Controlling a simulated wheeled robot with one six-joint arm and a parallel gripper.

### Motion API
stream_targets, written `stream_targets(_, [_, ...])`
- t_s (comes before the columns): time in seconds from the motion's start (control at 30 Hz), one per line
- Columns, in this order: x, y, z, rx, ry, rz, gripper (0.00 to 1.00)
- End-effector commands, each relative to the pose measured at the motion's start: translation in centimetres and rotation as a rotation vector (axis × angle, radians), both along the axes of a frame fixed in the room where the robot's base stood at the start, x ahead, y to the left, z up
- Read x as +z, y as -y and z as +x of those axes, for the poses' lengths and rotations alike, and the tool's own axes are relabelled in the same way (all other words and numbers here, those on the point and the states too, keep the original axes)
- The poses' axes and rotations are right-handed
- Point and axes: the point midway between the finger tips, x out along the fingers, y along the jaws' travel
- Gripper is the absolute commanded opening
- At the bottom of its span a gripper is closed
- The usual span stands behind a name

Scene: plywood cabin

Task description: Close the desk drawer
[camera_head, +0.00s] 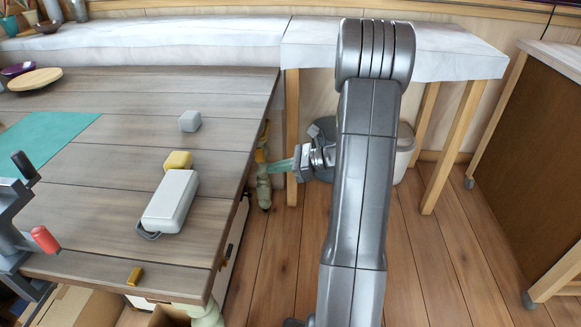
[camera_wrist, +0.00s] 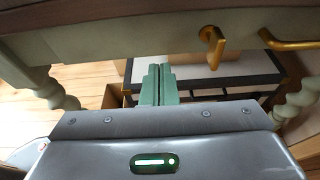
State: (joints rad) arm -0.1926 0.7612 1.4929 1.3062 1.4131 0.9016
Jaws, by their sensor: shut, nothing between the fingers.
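The desk (camera_head: 100,165) has a dark plank top and fills the left of the head view. My gripper (camera_head: 272,166) is beside its right edge, near the far corner, with the green fingers pointing at the desk. In the wrist view my gripper (camera_wrist: 158,84) has both fingers together, with nothing between them. A pale green desk front (camera_wrist: 150,38) crosses the top of that view, with a brass fitting (camera_wrist: 211,46) and a brass bar handle (camera_wrist: 290,44) right of the fingers. The drawer's outline is hard to make out; I cannot tell how far it stands out.
A grey-and-dark trimmed box (camera_wrist: 205,72) is below the desk between turned legs. On the desk are a white device (camera_head: 170,200), a yellow block (camera_head: 178,161), a grey cube (camera_head: 190,121) and a clamp (camera_head: 40,238). A white-topped table (camera_head: 450,55) stands behind; floor is open at right.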

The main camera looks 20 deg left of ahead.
Motion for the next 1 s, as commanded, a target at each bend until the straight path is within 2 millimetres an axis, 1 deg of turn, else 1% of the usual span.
stream_targets(0.03, [-0.6,-1.2,-0.4,0.005,0.000,-0.001,0.00])
stream_targets(0.13, [-1.2,-3.0,-0.8,0.003,-0.001,0.000,0.00])
stream_targets(0.2, [-1.1,-4.1,-1.1,0.004,0.000,-0.001,0.00])
stream_targets(0.33, [-1.0,-5.7,-1.4,0.002,0.000,0.000,0.00])
stream_targets(0.5, [-0.9,-6.6,-1.6,0.000,0.000,-0.001,0.00])
stream_targets(0.87, [-0.9,-6.7,-1.6,0.000,0.000,-0.001,0.00])
stream_targets(0.97, [-0.7,-7.4,-1.8,0.002,-0.001,0.000,0.00])
stream_targets(1.0, [-0.7,-7.9,-1.9,0.003,-0.001,0.001,0.00])
